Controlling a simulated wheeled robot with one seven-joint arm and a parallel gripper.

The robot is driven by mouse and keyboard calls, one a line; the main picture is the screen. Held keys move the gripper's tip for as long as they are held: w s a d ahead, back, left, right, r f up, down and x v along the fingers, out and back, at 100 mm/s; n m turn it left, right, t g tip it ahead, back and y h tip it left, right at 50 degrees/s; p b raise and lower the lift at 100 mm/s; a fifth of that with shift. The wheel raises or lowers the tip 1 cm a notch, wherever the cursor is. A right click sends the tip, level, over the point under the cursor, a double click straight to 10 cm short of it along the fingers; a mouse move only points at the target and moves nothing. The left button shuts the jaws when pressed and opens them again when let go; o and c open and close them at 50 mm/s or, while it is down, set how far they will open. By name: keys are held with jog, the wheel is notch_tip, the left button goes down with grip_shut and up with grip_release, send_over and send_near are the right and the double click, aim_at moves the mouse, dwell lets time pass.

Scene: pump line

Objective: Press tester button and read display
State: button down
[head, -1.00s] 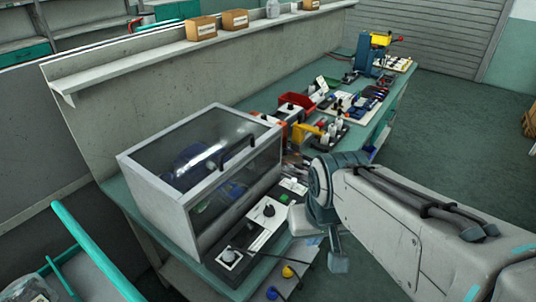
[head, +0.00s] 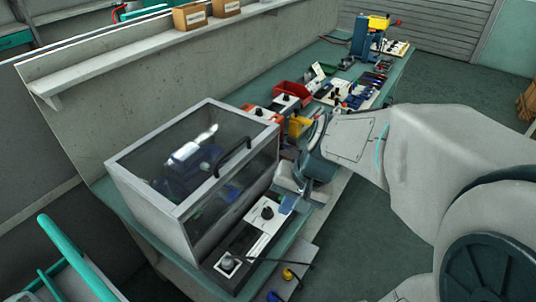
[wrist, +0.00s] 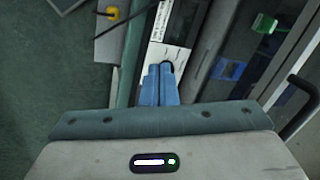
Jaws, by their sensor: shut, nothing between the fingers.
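The tester is a grey box (head: 122,185) with a dark window and a black handle. A strip in front of it carries a white panel (head: 250,238) with a black knob-like button (head: 267,212). In the wrist view the white panel (wrist: 157,52) has a dark grey rectangle (wrist: 177,28) that may be the display; no reading is legible. My gripper (wrist: 160,68) is shut and empty, its blue fingertips over the panel, with a black round part just beyond them. In the head view my gripper (head: 287,205) is right of the button. I cannot tell whether it touches.
A grey knob (head: 228,262) sits at the strip's near end. A black cable (head: 275,261) runs beside a yellow button (head: 289,274). A red bin (head: 291,93) and several parts lie farther along the bench. The floor at right is clear.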

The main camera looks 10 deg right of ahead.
jog(key=w+d+f+m+t+y+p, duration=0.2)
jog(key=w+d+m+t+y+p, duration=0.1)
jog(key=w+m, duration=0.8)
jog(key=shift+w+d+y+p, duration=0.4)
jog(key=shift+w+y, duration=0.3)
jog(key=shift+w, duration=0.45)
notch_tip(320, 180, down, 8)
jog(key=b, duration=0.6)
jog(key=shift+r, duration=0.1)
jog(key=shift+f+b, duration=0.5)
jog(key=shift+b, duration=0.05)
jog(key=shift+f, duration=0.15)
jog(key=shift+f+b, duration=0.25)
jog(key=shift+b, duration=0.3)
